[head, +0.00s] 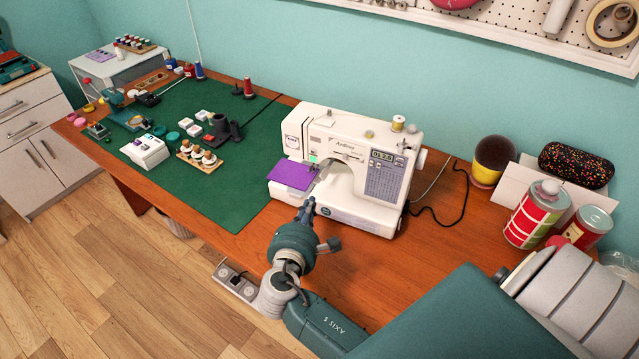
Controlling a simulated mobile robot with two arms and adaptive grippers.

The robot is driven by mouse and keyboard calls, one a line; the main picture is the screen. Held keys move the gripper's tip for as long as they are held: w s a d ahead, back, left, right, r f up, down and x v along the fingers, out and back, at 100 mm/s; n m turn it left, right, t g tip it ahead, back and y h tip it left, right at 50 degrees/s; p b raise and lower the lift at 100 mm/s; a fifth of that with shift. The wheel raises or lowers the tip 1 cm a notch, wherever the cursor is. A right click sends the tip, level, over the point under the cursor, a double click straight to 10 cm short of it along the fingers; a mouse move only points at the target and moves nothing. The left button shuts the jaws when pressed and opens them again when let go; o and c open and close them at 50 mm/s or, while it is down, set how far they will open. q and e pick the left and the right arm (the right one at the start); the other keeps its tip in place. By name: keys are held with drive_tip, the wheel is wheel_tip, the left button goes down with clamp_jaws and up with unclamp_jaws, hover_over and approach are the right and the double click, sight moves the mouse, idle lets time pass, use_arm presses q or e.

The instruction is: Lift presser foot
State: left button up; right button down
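A white sewing machine (345,160) stands on the wooden table, with a display and stitch chart on its right front. A purple cloth (292,174) lies on its bed at the left, reaching toward the needle area. The presser foot is too small and too hidden near the needle area to make out. My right gripper (308,205) is just in front of the machine's bed, its narrow fingers pointing up toward the needle area. The fingers look close together; I cannot tell whether they touch the machine. My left gripper is not in view.
A green mat (225,205) left of the machine holds a white box (144,152), a spool tray (199,156) and small sewing items. The mat's front is clear.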

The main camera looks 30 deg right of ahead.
drive_tip(key=p+x, duration=0.1)
drive_tip(key=x, duration=0.8)
drive_tip(key=shift+r, duration=0.1)
drive_tip(key=shift+w+d, duration=0.1)
drive_tip(key=shift+w, duration=0.1)
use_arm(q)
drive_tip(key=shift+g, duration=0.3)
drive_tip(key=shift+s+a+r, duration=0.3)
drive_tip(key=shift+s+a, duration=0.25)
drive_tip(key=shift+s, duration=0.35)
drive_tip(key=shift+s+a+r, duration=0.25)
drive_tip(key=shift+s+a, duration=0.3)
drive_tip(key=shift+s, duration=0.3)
use_arm(e)
drive_tip(key=shift+w+d, duration=0.1)
use_arm(q)
drive_tip(key=shift+p, duration=0.3)
use_arm(e)
drive_tip(key=shift+w, duration=0.15)
